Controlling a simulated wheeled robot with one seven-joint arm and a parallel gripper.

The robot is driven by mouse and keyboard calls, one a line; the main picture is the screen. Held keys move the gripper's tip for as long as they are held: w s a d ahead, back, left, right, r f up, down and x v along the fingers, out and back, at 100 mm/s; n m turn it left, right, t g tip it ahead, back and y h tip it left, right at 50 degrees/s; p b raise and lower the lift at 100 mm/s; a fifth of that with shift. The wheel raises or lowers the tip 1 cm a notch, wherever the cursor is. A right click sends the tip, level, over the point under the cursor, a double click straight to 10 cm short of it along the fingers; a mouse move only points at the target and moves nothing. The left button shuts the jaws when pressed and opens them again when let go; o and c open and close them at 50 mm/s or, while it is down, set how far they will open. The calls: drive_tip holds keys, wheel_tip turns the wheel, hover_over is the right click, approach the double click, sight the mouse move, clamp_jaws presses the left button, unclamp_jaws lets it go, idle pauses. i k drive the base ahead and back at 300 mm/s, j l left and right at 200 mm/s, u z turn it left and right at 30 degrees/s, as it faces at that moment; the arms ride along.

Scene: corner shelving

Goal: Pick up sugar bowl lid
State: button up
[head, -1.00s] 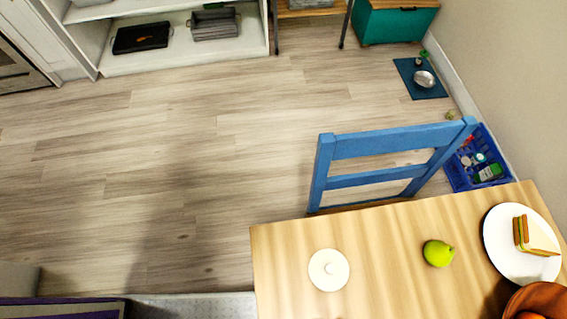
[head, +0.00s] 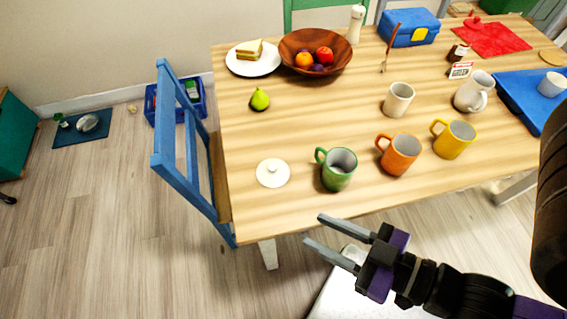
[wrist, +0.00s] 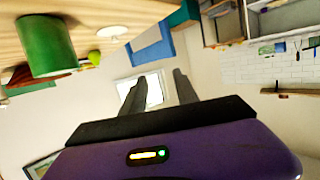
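The sugar bowl lid (head: 273,173) is a white round disc with a small knob. It lies flat on the wooden table (head: 330,110), near the corner by the blue chair. My gripper (head: 318,232) is open and empty, off the table's near edge, below and right of the lid in the head view. In the wrist view my gripper's two fingers (wrist: 155,80) are apart with nothing between them. The lid (wrist: 113,32) also shows in the wrist view as a white oval, beyond the green mug (wrist: 46,44).
The green mug (head: 337,169) stands just right of the lid, with an orange mug (head: 399,154) and a yellow mug (head: 454,139) further right. A green pear (head: 260,99) lies behind the lid. A blue chair (head: 180,150) stands at the table's left side.

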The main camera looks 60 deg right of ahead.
sight(272, 172)
drive_tip(key=k+l, duration=0.45)
drive_tip(key=l, duration=0.2)
drive_tip(key=z, duration=2.65)
drive_tip(key=i+j, duration=0.15)
drive_tip(key=i, duration=0.25)
drive_tip(key=u, duration=3.5)
